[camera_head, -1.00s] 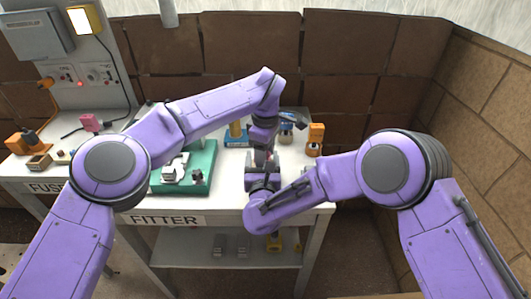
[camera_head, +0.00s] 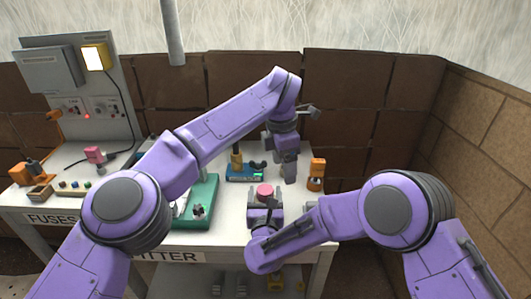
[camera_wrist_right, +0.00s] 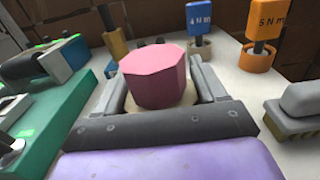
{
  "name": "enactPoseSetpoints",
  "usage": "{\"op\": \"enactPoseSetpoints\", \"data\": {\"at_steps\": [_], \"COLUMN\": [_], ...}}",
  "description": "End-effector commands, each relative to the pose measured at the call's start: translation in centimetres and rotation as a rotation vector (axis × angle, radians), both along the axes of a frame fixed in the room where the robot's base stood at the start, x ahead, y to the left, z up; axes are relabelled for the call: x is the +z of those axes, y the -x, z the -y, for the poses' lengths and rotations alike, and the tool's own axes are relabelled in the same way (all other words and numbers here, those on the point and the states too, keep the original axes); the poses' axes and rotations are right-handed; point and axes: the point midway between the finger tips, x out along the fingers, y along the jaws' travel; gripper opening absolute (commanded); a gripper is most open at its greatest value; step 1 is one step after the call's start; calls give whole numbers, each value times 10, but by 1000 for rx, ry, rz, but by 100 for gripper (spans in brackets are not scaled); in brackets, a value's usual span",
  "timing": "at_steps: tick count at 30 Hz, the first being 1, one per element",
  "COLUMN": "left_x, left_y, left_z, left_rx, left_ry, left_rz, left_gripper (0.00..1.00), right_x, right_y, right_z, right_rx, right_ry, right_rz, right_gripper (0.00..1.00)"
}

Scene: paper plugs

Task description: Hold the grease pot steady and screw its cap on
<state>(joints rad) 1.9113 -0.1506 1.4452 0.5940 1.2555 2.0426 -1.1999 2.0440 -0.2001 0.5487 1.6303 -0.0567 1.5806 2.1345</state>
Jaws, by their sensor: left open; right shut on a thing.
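The grease pot (camera_wrist_right: 185,102) is a pale cream body, mostly hidden between the fingers of my right gripper (camera_wrist_right: 164,95), which is shut on it. A pink, many-sided cap (camera_wrist_right: 157,77) sits on top of the pot and looks about level; how tightly it is seated I cannot tell. In the head view the cap (camera_head: 265,190) shows above my right gripper (camera_head: 265,208). My left gripper (camera_head: 288,170) is open and empty, pointing down, behind and to the right of the cap and apart from it.
An orange 5 N m tool (camera_wrist_right: 268,20) and a blue 4 N m tool (camera_wrist_right: 199,20) stand in round holders behind. A grey block with a tan, ridged underside (camera_wrist_right: 305,105) lies at right. A green tray (camera_head: 208,200) is at left. A blue stand (camera_head: 243,173) lies behind.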

Motion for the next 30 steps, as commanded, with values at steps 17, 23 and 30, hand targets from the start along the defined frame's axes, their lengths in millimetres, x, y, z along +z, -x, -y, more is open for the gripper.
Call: {"op": "enactPoseSetpoints", "data": {"at_steps": [17, 23, 30], "left_x": [33, 39, 40], "left_y": [-4, -5, -6], "left_z": [-20, -32, -46], "left_rx": [2065, 2789, -2684], "left_ry": [72, 93, -109], "left_rz": [-150, -172, 102], "left_gripper": [77, 77, 77], "right_x": [-5, -6, -6], "right_y": [2, 2, 3], "right_z": [-1, -1, -1], "right_rx": [2, 3, 3], "right_ry": [1, 1, 1], "right_rz": [-10, -11, -12], "right_gripper": [0, 0, 0]}}
